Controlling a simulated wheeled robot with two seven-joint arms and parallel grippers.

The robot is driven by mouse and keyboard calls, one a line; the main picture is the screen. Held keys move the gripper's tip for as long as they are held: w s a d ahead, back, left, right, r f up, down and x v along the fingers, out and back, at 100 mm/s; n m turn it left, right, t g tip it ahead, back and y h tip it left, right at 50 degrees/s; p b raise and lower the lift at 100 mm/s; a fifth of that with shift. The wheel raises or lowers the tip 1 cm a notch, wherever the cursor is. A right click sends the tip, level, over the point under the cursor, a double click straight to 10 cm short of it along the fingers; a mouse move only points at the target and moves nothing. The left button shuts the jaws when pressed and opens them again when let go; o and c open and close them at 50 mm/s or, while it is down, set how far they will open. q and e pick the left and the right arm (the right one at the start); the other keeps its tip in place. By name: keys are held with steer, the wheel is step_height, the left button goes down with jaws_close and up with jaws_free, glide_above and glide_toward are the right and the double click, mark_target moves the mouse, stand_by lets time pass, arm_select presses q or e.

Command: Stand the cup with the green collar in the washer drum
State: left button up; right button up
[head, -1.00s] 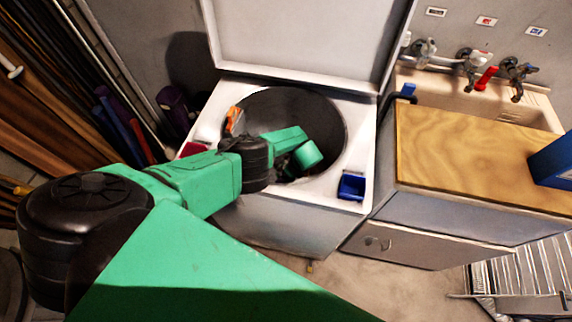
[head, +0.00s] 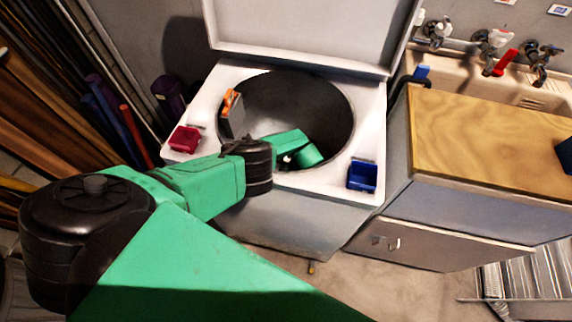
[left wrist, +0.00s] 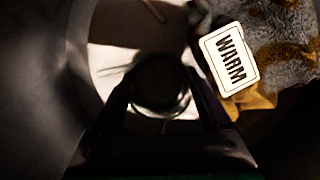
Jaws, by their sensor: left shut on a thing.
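The washer drum (head: 325,105) is a dark round opening in the white top-loading washer (head: 205,105), its lid raised. My left arm reaches over the front rim, and its wrist is inside the drum; its fingers are hidden in the head view. In the left wrist view my left gripper (left wrist: 161,88) is shut on a round, dark, glassy-looking cup (left wrist: 160,101), seen end-on between the fingers. The cup's collar colour does not show, and I cannot tell whether the cup touches the drum floor. My right gripper is in neither view.
Red (head: 185,139) and blue (head: 362,176) trays sit on the washer's front corners. Beside the cup are a "WARM" label (left wrist: 229,59) and grey-yellow cloth (left wrist: 280,45). A wood-topped cabinet (head: 490,140) stands right.

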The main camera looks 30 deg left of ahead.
arm_select(q)
steer(key=shift+f, duration=0.1)
steer(key=shift+s+f, duration=0.1)
steer(key=shift+s+f+b, duration=0.1)
steer(key=shift+f+b, duration=0.05)
steer(key=shift+b, duration=0.3)
jaws_close()
steer(key=o, duration=1.2)
jaws_free()
steer(key=shift+c, duration=0.2)
